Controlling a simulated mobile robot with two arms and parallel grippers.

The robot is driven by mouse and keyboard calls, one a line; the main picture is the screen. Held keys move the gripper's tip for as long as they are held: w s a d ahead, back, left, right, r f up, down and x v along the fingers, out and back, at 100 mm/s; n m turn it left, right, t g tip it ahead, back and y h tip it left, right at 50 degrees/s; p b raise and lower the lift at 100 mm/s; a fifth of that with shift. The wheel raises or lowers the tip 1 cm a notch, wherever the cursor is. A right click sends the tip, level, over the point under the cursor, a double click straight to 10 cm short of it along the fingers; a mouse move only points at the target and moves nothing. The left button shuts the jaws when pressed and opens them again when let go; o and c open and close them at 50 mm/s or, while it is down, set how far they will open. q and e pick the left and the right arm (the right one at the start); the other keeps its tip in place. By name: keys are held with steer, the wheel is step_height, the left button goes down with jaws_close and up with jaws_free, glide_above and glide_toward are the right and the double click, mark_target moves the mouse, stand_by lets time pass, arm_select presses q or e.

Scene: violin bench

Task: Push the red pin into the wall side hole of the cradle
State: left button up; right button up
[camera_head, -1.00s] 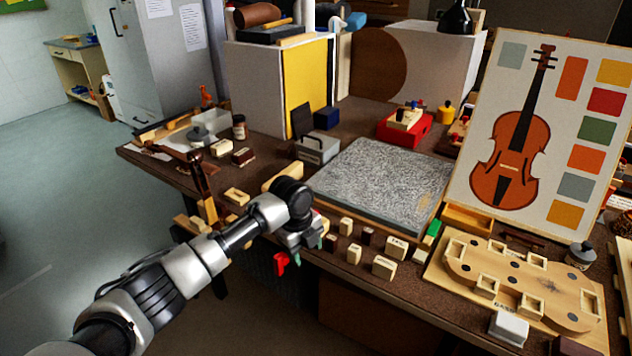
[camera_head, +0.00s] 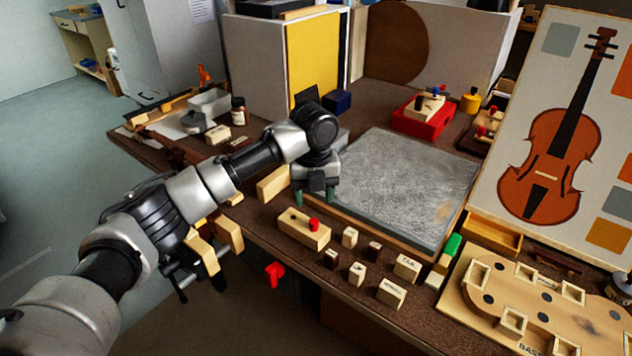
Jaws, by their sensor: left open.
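A pale wooden block with a dark hole near its left end, which looks like the cradle (camera_head: 300,234), lies near the front edge of the bench. The red pin (camera_head: 314,224) stands upright at the block's right part; whether it sits in a hole or how deep cannot be seen. My left gripper (camera_head: 315,194) points down just above and behind the block, in front of the grey stone slab. Its dark green fingertips are apart, with nothing seen between them, and clear of the pin. My right gripper is not in view.
Several small wooden blocks (camera_head: 391,292) stand right of the cradle. The grey slab (camera_head: 400,190) lies behind. A red part (camera_head: 275,272) hangs below the bench edge. Wooden jaws (camera_head: 202,251) show at the left edge. A violin-shaped mould (camera_head: 530,310) lies at right.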

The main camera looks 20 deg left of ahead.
mark_target(314, 220)
arm_select(q)
step_height(314, 220, down, 4)
steer(key=shift+s+r, duration=0.15)
steer(key=shift+r, duration=0.1)
step_height(314, 220, down, 4)
steer(key=shift+r, duration=0.1)
steer(key=shift+f, duration=0.6)
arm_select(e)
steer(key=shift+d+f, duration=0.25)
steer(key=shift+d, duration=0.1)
arm_select(q)
steer(key=shift+c, duration=0.4)
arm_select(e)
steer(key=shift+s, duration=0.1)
arm_select(q)
steer(key=c, duration=0.7)
steer(key=shift+o, duration=0.8)
jaws_close()
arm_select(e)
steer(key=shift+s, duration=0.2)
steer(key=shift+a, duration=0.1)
